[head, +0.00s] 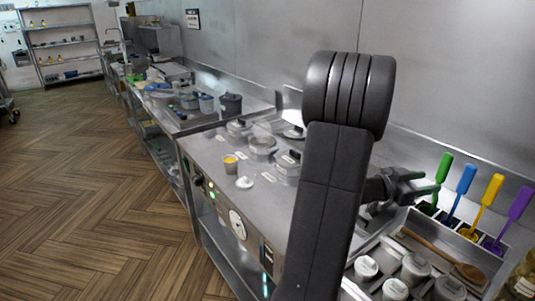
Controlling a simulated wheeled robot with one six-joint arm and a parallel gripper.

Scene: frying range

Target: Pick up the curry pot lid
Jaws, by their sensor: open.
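A small white round lid with a knob (245,182) lies on the steel range top, beside a small open pot with yellow-orange contents (231,163). This may be the curry pot and its lid, but I cannot read any label that says so. Lidded grey pots stand behind, one at the back left (238,127) and one nearer my arm (289,167). My gripper (424,184) is to the right of the range, open, well apart from the white lid and near the coloured-handled utensils. My arm hides part of the range top.
Green (443,168), blue, yellow and purple utensil handles stand in a divided holder at the right. A wooden spoon (440,254) and several lidded white containers (415,268) are below. A counter with tubs (230,104) extends left; the wood floor (90,190) is clear.

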